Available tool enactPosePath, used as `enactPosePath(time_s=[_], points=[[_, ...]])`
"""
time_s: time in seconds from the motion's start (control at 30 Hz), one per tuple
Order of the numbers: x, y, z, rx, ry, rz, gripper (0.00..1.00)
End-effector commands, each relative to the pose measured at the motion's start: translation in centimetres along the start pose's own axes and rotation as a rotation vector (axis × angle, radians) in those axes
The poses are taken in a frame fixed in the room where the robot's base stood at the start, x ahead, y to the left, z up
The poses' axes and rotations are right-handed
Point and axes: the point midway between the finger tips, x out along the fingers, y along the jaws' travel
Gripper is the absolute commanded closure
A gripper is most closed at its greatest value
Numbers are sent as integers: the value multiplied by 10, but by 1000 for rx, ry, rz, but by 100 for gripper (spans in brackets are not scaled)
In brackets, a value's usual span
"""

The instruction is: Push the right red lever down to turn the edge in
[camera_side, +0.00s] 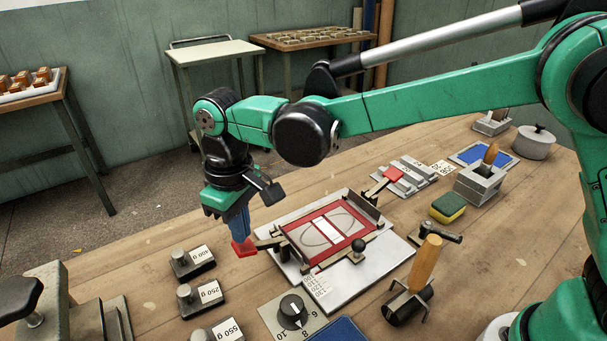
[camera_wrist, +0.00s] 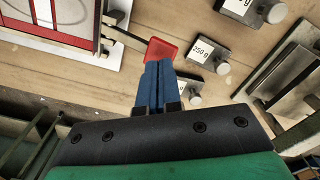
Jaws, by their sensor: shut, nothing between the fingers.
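The feeder has a red frame (camera_side: 294,229) around a pale sheet, on a metal base plate (camera_side: 376,270). One red lever pad (camera_side: 244,248) sticks out at its near-left side on a dark arm; it also shows in the wrist view (camera_wrist: 161,48). A second red lever pad (camera_side: 392,174) is on the feeder's far side in the side view. My gripper (camera_side: 239,236) is shut and empty, pointing down at the near-left pad. In the wrist view its blue fingertips (camera_wrist: 157,66) overlap the pad's edge. Whether they touch or press it I cannot tell.
Labelled weights, including a 250 g one (camera_side: 201,298), stand left of the feeder. A dial (camera_side: 292,311) and a wooden-handled roller (camera_side: 411,290) lie in front. A yellow-green sponge (camera_side: 447,207) and a metal block (camera_side: 480,183) are to the right.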

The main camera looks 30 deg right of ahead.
Motion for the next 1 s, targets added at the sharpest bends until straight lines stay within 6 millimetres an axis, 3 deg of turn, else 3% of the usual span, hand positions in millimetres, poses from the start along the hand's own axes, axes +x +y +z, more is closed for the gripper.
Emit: enactPosePath(time_s=[1.0], points=[[41,0,0,0,0,0,100]])
